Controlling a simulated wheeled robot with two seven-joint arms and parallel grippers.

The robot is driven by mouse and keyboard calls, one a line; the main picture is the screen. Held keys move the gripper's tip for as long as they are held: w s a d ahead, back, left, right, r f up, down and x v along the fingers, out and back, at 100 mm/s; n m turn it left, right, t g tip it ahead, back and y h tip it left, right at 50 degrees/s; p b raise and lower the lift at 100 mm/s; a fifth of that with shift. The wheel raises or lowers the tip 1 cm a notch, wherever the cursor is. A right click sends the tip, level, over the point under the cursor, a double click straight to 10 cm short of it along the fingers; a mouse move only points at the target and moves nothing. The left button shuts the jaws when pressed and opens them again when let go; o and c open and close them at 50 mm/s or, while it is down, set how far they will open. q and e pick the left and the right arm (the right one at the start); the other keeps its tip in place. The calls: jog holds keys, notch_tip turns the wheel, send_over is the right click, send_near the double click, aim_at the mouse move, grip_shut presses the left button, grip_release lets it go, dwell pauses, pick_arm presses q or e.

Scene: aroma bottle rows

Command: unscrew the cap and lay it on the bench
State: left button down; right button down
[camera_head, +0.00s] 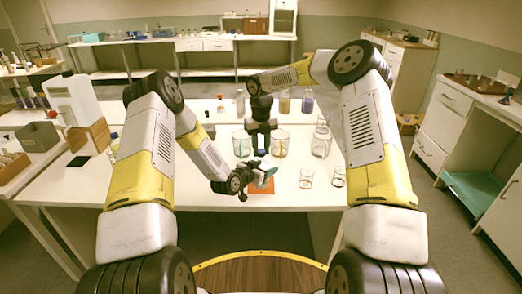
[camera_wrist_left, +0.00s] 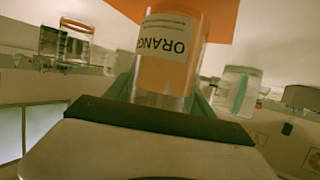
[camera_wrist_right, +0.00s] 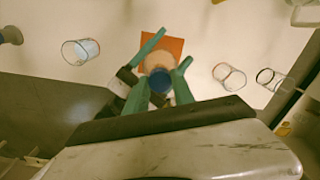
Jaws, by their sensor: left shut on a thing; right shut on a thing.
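A clear bottle with a label reading "ORANG" (camera_wrist_left: 165,60) is held between the fingers of my left gripper (camera_head: 262,176), which is shut on it above an orange mat (camera_head: 263,188). The bottle is mostly hidden in the head view. Its blue cap (camera_wrist_right: 158,84) shows from above in the right wrist view, between the green fingers of my right gripper (camera_head: 262,151). The right gripper points down over the bottle and is shut on the cap. The cap appears in line with the bottle; I cannot tell whether its thread is still engaged.
Glass beakers (camera_head: 241,146) stand behind the grippers, and two small glasses (camera_head: 306,178) stand to the right. Several bottles (camera_head: 307,102) stand in a row farther back. The white bench (camera_head: 210,197) is bare to the left of the mat and along the front.

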aim_at(261, 151)
jog(key=shift+r, duration=1.85)
pick_arm(q)
jog(key=shift+c, duration=1.3)
grip_release()
